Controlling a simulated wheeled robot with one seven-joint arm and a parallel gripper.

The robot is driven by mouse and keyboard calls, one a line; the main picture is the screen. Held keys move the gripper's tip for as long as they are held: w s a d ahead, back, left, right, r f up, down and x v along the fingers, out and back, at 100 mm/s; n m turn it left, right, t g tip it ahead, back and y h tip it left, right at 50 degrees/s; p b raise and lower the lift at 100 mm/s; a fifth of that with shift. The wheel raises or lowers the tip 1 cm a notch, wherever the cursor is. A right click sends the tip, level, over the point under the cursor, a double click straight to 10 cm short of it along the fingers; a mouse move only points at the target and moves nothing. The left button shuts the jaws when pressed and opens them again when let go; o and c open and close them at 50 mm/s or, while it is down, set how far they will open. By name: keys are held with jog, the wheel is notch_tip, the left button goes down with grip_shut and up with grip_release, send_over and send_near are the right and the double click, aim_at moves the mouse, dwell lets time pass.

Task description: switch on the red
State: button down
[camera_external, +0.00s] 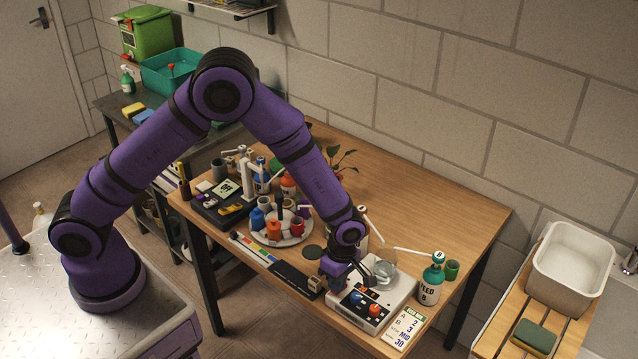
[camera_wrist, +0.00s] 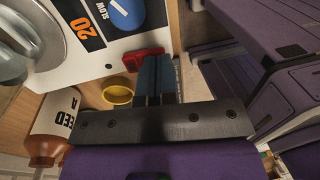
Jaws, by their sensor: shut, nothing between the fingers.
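A white device (camera_external: 400,297) with a round metal plate stands at the table's front right. In the wrist view a small red switch-like block (camera_wrist: 143,58) sits at the edge of its white body (camera_wrist: 95,68), close to a blue knob (camera_wrist: 122,14) and an orange "20" label. My gripper (camera_wrist: 154,78) is shut and empty, its blue-grey fingertips right beside the red block; I cannot tell if they touch it. In the external view my gripper (camera_external: 345,280) is low over the device's left side. A blue knob and an orange-red knob (camera_external: 376,310) show on its front.
A clear beaker (camera_external: 383,270) stands on the device. A round tray (camera_external: 282,238) with coloured cups is to the left. The table's back right is clear.

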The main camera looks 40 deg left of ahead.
jog(key=shift+s, duration=0.1)
jog(key=shift+s+f, duration=0.1)
jog(key=shift+f, duration=0.05)
jog(key=shift+t, duration=0.3)
jog(key=shift+w, duration=0.25)
jog(key=shift+w+r, duration=0.2)
jog(key=shift+w, duration=0.4)
notch_tip(320, 180, up, 14)
jog(key=s, duration=0.2)
dwell(0.7)
